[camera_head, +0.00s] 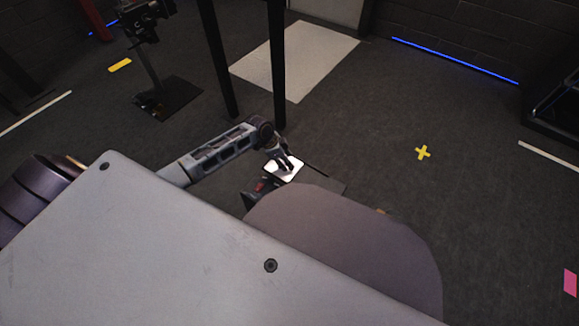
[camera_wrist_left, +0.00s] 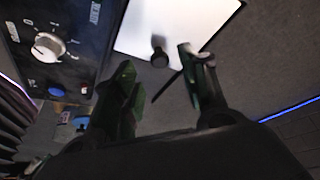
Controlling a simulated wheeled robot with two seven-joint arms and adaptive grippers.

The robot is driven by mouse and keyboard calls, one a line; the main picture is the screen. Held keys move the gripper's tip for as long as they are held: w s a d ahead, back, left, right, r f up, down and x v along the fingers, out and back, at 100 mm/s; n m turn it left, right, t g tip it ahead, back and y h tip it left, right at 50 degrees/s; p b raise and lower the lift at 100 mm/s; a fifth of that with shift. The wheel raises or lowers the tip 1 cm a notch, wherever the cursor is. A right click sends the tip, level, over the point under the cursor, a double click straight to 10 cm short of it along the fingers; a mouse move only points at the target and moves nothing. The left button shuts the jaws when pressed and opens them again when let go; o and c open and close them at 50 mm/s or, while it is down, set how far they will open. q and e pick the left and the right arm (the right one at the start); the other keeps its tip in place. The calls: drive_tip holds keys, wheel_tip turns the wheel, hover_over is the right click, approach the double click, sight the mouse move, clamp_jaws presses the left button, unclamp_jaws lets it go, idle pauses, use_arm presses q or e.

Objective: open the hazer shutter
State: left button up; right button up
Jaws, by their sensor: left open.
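A white panel (camera_wrist_left: 165,22) with a short black knob (camera_wrist_left: 159,50) shows at the top of the left wrist view; I take it to be the shutter. It also shows in the head view as a small white plate (camera_head: 286,173) beyond my body. My left gripper (camera_wrist_left: 156,64) is open, with one finger on either side of the knob in the picture; I cannot tell whether they touch it. In the head view the left gripper (camera_head: 284,161) is over the white plate and hides part of it. My right gripper is out of view.
A black control panel (camera_wrist_left: 70,20) with a white dial (camera_wrist_left: 47,46) and a blue button (camera_wrist_left: 56,91) lies left of the white panel. Dark stand legs (camera_head: 277,75) rise just behind the left gripper. Open floor with a yellow cross (camera_head: 422,153) lies to the right.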

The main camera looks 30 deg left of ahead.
use_arm(q)
drive_tip(key=shift+b+x, duration=0.9)
drive_tip(key=shift+x, duration=1.25)
clamp_jaws()
